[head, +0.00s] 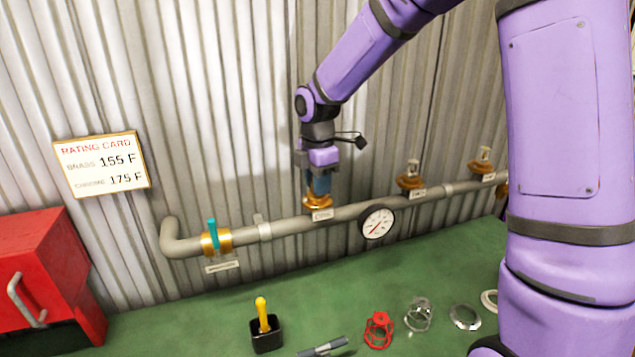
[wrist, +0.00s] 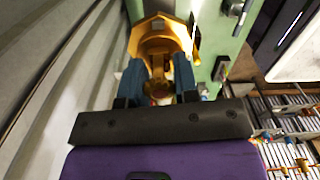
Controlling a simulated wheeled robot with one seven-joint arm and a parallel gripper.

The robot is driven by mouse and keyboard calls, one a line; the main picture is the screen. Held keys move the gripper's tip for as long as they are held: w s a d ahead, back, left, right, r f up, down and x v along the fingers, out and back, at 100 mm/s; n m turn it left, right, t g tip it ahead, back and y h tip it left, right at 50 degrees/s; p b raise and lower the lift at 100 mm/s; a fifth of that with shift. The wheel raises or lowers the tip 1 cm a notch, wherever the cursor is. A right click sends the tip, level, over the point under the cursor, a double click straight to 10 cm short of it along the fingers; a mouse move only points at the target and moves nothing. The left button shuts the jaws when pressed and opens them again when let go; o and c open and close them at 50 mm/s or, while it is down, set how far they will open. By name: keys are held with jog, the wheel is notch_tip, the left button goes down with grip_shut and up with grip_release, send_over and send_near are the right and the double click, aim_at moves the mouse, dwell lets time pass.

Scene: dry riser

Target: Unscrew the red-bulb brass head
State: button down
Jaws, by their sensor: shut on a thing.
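My gripper (head: 319,187) points down at the left fitting of the grey pipe (head: 345,213), its blue fingers shut on a brass head (head: 318,203). In the wrist view the brass head (wrist: 160,45) shows between and beyond the fingers. A little red shows low between them; the bulb is mostly hidden. The head sits at the pipe, above a small label plate. Two more brass heads stand upright on the pipe to the right, a middle one (head: 410,181) and a far one (head: 482,166). Their bulb colours are too small to tell.
A gauge (head: 376,222) and a teal-handled valve (head: 213,238) are on the pipe. On the green bench (head: 190,315) are a black cup (head: 266,336) with a yellow-handled tool, a red cage (head: 378,329), a wire cage (head: 419,314) and rings. A red box (head: 45,265) stands left.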

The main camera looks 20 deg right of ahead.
jog(key=n, duration=0.5)
jog(key=shift+n, duration=0.3)
jog(key=c, duration=0.8)
grip_release()
